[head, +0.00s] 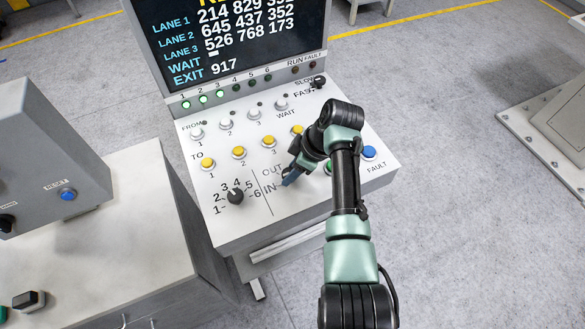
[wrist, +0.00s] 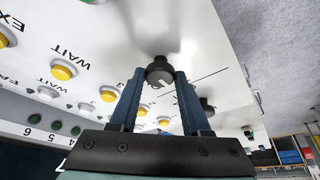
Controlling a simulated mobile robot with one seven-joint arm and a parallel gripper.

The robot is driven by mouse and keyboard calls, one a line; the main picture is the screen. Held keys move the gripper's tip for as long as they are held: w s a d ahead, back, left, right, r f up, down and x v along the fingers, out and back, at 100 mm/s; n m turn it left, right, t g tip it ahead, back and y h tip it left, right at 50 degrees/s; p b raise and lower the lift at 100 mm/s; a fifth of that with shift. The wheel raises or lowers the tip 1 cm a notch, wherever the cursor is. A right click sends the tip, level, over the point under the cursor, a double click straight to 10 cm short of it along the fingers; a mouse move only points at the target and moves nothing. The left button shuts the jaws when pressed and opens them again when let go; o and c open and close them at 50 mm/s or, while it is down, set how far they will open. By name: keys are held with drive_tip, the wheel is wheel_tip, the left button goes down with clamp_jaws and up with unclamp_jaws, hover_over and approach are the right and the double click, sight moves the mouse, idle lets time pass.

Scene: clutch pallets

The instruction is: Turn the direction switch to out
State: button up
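The direction switch is a dark round knob beside the OUT and IN labels (head: 271,180) on the sloped white panel. In the head view my gripper (head: 291,178) and arm hide most of it. In the wrist view the direction switch (wrist: 159,71) shows between and just past the fingertips, with a pale pointer mark on it. My gripper (wrist: 159,80) is open, its two blue fingers on either side of the knob. A narrow gap seems to remain beside the knob; contact is hard to tell. Which label the pointer faces cannot be read clearly.
A numbered rotary knob (head: 235,196) sits to the left of the switch. Yellow buttons (head: 238,152) and white buttons (head: 226,124) line the panel above. A blue FAULT button (head: 368,152) is at right. The display (head: 240,45) stands behind. A grey console (head: 50,150) is at left.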

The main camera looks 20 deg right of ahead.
clamp_jaws()
drive_tip(key=m+p, duration=0.1)
drive_tip(key=m+t+p, duration=0.1)
drive_tip(key=shift+s+a+r+m+h, duration=0.1)
drive_tip(key=shift+r+m+h, duration=0.05)
drive_tip(key=shift+m+h, duration=0.25)
drive_tip(key=m+h+p, duration=0.1)
drive_tip(key=m, duration=0.1)
drive_tip(key=shift+a+m, duration=0.1)
drive_tip(key=shift+m, duration=0.3)
drive_tip(key=m+h+p, duration=0.1)
drive_tip(key=m, duration=0.2)
drive_tip(key=shift+a+t+p, duration=0.1)
drive_tip(key=shift+t+p, duration=0.2)
drive_tip(key=shift+p, duration=0.1)
drive_tip(key=shift+m+h, duration=0.7)
drive_tip(key=shift+m, duration=1)
drive_tip(key=shift+p, duration=0.3)
